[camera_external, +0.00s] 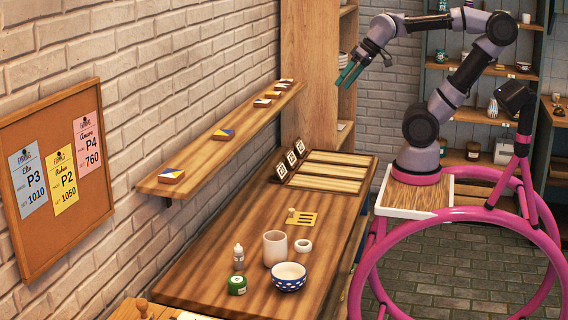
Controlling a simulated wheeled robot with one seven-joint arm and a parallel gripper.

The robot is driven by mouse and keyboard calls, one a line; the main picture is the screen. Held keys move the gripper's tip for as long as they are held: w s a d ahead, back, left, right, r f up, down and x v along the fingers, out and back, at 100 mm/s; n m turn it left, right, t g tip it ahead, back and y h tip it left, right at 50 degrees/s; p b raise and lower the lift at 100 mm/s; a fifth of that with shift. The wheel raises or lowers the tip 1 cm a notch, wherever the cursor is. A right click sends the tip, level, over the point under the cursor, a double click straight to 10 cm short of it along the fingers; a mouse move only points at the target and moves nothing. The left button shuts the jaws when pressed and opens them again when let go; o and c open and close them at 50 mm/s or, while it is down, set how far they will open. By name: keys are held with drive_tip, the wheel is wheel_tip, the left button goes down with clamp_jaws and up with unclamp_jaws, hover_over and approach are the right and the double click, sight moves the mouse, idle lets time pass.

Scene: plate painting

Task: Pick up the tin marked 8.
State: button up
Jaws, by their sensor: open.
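A small green tin (236,285) with a pale top and a label stands at the front of the wooden table (215,258). The label is too small to read, so I cannot tell whether it is marked 8. No other tin is clear on the table. My gripper (347,76) has teal fingers and is open and empty. It is high up, beyond the back end of the table and far from the green tin.
A white dropper bottle (239,257) stands just behind the tin. A pinkish cup (275,247), a blue-patterned bowl (289,277) and a white ring (303,246) are to its right. A yellow stencil (302,219) lies farther back. A wall shelf (222,147) overhangs the left side.

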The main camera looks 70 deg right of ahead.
drive_tip(key=w+a+f+n+g+h, duration=0.1)
drive_tip(key=w+a+f+n+g, duration=0.15)
drive_tip(key=w+a+n, duration=0.35)
drive_tip(key=w+a+f+n+g+h, duration=0.1)
drive_tip(key=w+a+f+n, duration=0.2)
drive_tip(key=w, duration=0.6)
drive_tip(key=n+t+h, duration=0.6)
drive_tip(key=n, duration=1.5)
hover_over(241, 280)
drive_tip(key=s+d, duration=0.1)
drive_tip(key=d, duration=0.3)
wheel_tip(241, 280, down, 31)
drive_tip(key=s+a+f+n+t, duration=0.1)
drive_tip(key=s+a+f, duration=0.1)
drive_tip(key=s+a+f+n+t, duration=0.1)
drive_tip(key=s+a+f+n, duration=0.1)
drive_tip(key=f, duration=0.1)
drive_tip(key=s+a+f+n+t+y, duration=0.1)
drive_tip(key=s+a+f+n, duration=0.1)
drive_tip(key=a, duration=0.1)
drive_tip(key=shift+s+a+f+t, duration=0.1)
drive_tip(key=shift+s+f+t, duration=0.15)
drive_tip(key=shift+f, duration=0.1)
drive_tip(key=shift+a+f, duration=0.1)
drive_tip(key=shift+f, duration=0.1)
drive_tip(key=x, duration=0.5)
drive_tip(key=shift+w+f, duration=0.1)
drive_tip(key=x, duration=0.5)
drive_tip(key=shift+f, duration=0.35)
drive_tip(key=c, duration=1.3)
